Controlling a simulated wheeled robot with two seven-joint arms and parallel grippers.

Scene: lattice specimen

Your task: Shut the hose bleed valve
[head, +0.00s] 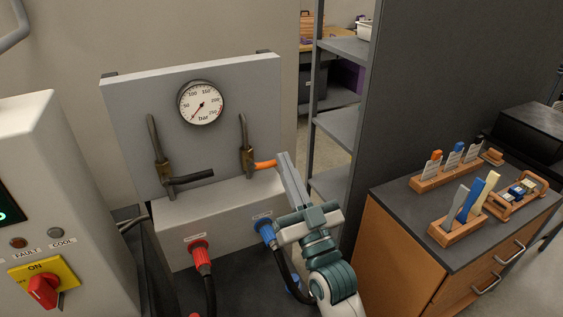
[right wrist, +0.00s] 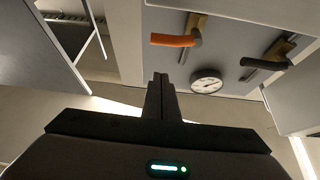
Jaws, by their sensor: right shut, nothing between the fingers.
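A grey panel (head: 240,80) carries two brass valves on vertical pipes. The right valve (head: 247,160) has an orange lever (head: 265,164) that points right, across its pipe. The left valve (head: 163,172) has a black lever (head: 190,179), also pointing right. I cannot read which is the hose bleed valve. My right gripper (head: 283,157) is shut and empty, its fingertips close to the orange lever's free end in the head view. In the right wrist view the fingers (right wrist: 161,80) look apart from the orange lever (right wrist: 172,41). My left gripper is not in view.
A round pressure gauge (head: 201,103) sits above the valves. Red (head: 199,254) and blue (head: 266,230) hose couplings are below. A control cabinet (head: 40,160) stands left, shelving (head: 343,120) right of the panel, and a wooden drawer cabinet (head: 410,245) with tool racks further right.

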